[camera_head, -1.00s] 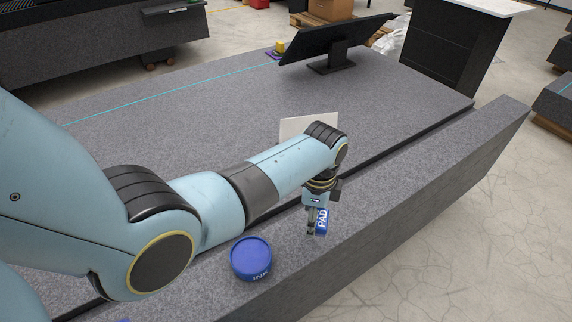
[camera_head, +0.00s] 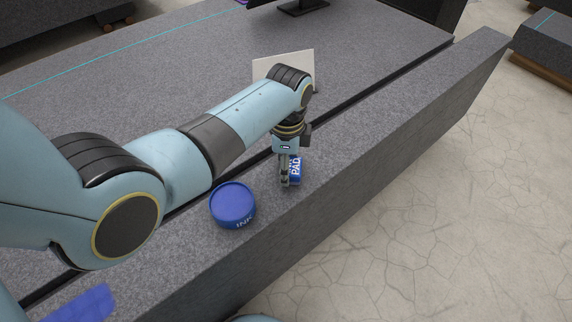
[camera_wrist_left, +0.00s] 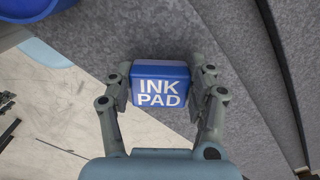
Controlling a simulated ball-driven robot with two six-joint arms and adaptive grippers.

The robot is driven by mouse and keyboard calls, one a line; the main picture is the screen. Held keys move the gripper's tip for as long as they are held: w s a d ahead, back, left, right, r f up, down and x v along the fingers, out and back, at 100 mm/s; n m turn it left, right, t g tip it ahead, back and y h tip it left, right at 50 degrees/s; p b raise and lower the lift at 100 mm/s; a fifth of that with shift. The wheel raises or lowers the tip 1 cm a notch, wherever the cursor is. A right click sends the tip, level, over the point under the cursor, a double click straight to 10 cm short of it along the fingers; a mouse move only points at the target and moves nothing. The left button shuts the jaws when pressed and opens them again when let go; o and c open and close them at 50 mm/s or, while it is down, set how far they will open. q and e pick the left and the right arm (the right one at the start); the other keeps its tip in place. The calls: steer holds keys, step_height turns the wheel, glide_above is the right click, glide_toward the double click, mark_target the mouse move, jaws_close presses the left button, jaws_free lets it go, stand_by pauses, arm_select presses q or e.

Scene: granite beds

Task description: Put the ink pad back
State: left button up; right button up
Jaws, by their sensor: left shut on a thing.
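The ink pad (camera_head: 296,169) is a small blue block with white lettering. My left gripper (camera_head: 288,181) is shut on it, low over the long granite ledge. In the left wrist view the ink pad (camera_wrist_left: 160,92) sits between the two fingers, its "INK PAD" face towards the camera. I cannot tell whether its underside touches the stone. My right gripper is not in view.
A round blue tin marked INK (camera_head: 232,203) stands on the ledge left of the gripper. A flat blue thing (camera_head: 80,304) shows at the lower left. A pale panel (camera_head: 300,66) stands behind my wrist. The ledge right of the gripper is clear.

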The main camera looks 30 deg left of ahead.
arm_select(q)
steer(key=o, duration=1.3)
steer(key=shift+f, duration=0.1)
steer(key=shift+o, duration=1.1)
step_height(320, 180, up, 12)
steer(key=p, duration=0.3)
steer(key=shift+r, duration=0.2)
